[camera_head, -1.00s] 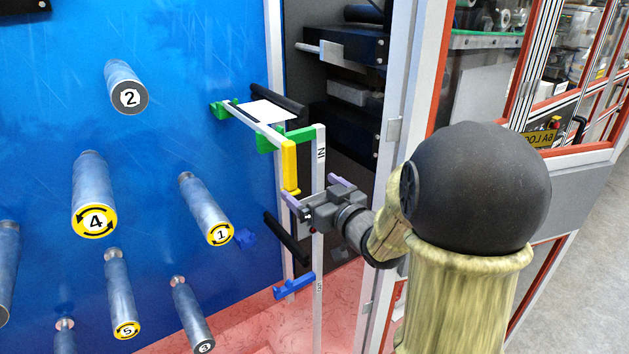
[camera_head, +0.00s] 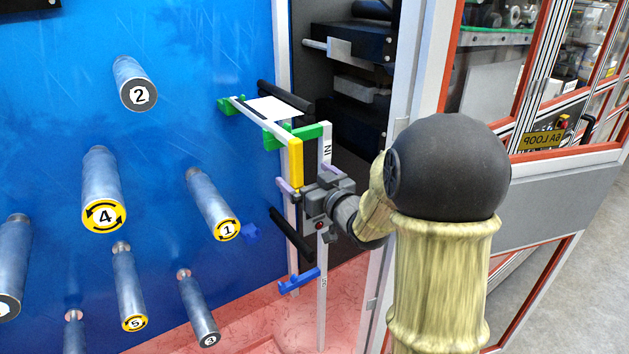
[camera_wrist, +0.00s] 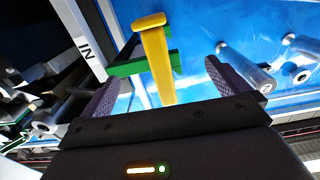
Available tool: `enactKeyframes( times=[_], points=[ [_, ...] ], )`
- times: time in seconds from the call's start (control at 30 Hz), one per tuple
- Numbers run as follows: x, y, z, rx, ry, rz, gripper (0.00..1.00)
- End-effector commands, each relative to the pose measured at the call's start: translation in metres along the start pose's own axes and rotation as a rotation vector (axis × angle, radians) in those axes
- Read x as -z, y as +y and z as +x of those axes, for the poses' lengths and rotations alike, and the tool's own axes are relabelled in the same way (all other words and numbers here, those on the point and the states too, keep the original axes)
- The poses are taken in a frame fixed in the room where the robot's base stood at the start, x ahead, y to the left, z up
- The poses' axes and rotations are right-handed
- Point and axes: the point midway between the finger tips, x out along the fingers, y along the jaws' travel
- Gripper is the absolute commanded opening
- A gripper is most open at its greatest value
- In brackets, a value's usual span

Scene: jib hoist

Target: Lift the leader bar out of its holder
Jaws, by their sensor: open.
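The leader bar (camera_head: 262,118) is a pale bar with a white sheet along it, resting in green holder brackets (camera_head: 285,137). Its near end carries a yellow grip (camera_head: 296,162) that hangs down. My gripper (camera_head: 306,178) is open and empty at the lower end of the yellow grip, with one purple finger to each side. In the wrist view the yellow grip (camera_wrist: 157,62) stands between the spread fingers of my gripper (camera_wrist: 165,74), with a green bracket (camera_wrist: 128,67) behind it. I cannot tell whether either finger touches the grip.
An upright post marked "IN" (camera_head: 325,150) stands close beside my gripper. A blue hook (camera_head: 300,281) and a black rod (camera_head: 291,236) lie below. Numbered rollers (camera_head: 214,205) jut from the blue panel at left. A door frame (camera_head: 400,100) rises at right.

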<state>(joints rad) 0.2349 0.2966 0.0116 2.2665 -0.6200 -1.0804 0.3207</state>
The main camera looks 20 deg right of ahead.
Motion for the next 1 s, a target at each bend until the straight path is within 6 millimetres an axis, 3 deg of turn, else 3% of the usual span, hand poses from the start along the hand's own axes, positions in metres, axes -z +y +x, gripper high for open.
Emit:
enactKeyframes(
  times=[0.5,0.87,1.0],
  points=[
    [0.001,0.000,0.045,0.001,0.000,0.000,1.00],
    [0.000,0.000,0.049,0.000,0.000,0.000,1.00],
    [0.000,0.000,0.049,-0.001,0.000,0.000,0.74]
  ],
)
